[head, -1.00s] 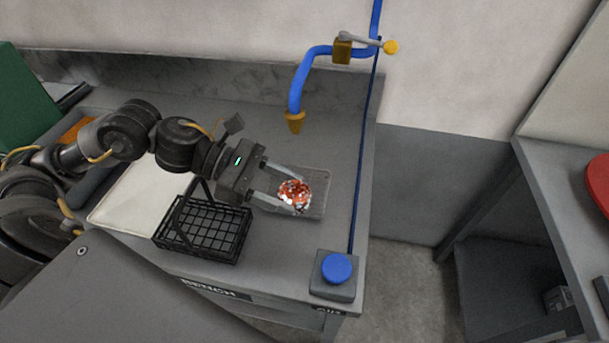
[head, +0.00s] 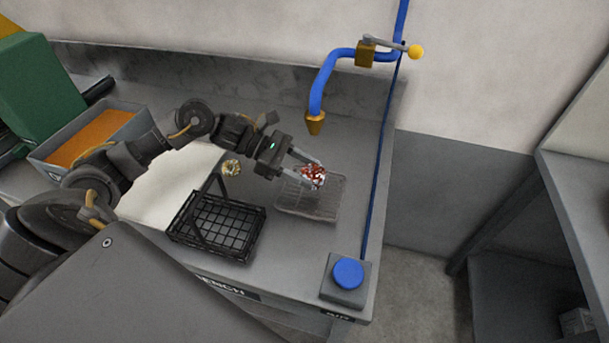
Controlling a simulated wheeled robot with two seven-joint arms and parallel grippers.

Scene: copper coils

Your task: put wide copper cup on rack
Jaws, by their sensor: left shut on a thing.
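My left gripper (head: 314,177) is shut on a small, shiny red and white speckled cup (head: 311,173). The fingers lie on either side of it and hide part of it. The cup is at the far side of a grey wire rack (head: 310,212) on the bench. I cannot tell whether it touches the rack. My right gripper is not in view.
A black wire basket (head: 213,231) with a raised handle stands left of the rack. A small brassy thing (head: 231,167) shows behind it, near a white mat (head: 165,190). A blue pipe with a brass nozzle (head: 315,123) hangs behind the rack.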

